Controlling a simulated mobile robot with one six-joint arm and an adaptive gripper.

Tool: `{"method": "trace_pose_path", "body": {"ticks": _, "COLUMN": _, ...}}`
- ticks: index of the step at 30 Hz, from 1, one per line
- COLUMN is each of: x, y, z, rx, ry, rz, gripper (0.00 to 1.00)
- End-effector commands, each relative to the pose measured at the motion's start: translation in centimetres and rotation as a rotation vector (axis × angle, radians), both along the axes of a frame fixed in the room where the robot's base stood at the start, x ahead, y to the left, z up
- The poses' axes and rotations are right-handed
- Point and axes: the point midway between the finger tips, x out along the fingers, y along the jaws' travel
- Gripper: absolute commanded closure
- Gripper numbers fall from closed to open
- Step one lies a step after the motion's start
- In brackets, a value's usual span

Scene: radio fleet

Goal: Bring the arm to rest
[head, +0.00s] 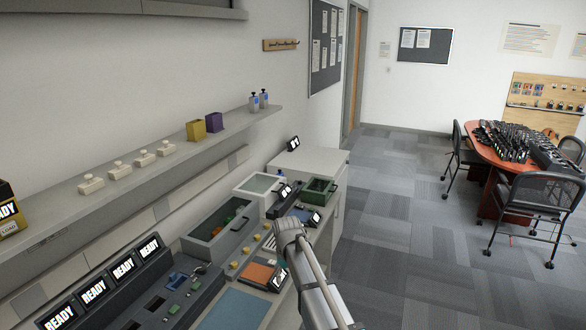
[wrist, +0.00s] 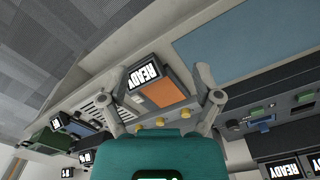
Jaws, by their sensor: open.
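My arm (head: 312,275) reaches up from the bottom of the head view, over the right part of the workbench. My gripper (wrist: 160,80) shows in the wrist view with its two fingers spread wide apart. Nothing is between the fingertips. Beyond them lie the bench top, an orange pad (wrist: 162,93) and a small READY screen (wrist: 144,75), and the gripper appears clear of these. In the head view the fingers cannot be made out.
The bench carries READY displays (head: 93,291), a grey bin (head: 222,226), a green tray (head: 319,190) and a blue mat (head: 235,309). A shelf (head: 150,182) runs above it.

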Motion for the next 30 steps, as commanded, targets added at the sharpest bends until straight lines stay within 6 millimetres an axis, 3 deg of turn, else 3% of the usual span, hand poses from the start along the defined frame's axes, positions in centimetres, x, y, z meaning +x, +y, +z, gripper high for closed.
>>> {"method": "trace_pose_path", "body": {"ticks": 5, "x": -3.6, "y": -4.4, "z": 0.0, "rx": 0.000, "ry": 0.000, "rz": -0.109, "gripper": 0.18}}
{"method": "trace_pose_path", "body": {"ticks": 12, "x": -10.9, "y": -12.2, "z": 0.0, "rx": 0.001, "ry": 0.001, "rz": -0.345, "gripper": 0.18}}
{"method": "trace_pose_path", "body": {"ticks": 18, "x": -16.6, "y": -17.0, "z": 0.0, "rx": 0.001, "ry": 0.002, "rz": -0.529, "gripper": 0.18}}
{"method": "trace_pose_path", "body": {"ticks": 24, "x": -19.2, "y": -19.1, "z": 0.0, "rx": 0.003, "ry": 0.002, "rz": -0.621, "gripper": 0.18}}
{"method": "trace_pose_path", "body": {"ticks": 30, "x": -19.4, "y": -19.4, "z": 0.0, "rx": 0.003, "ry": 0.002, "rz": -0.635, "gripper": 0.18}}
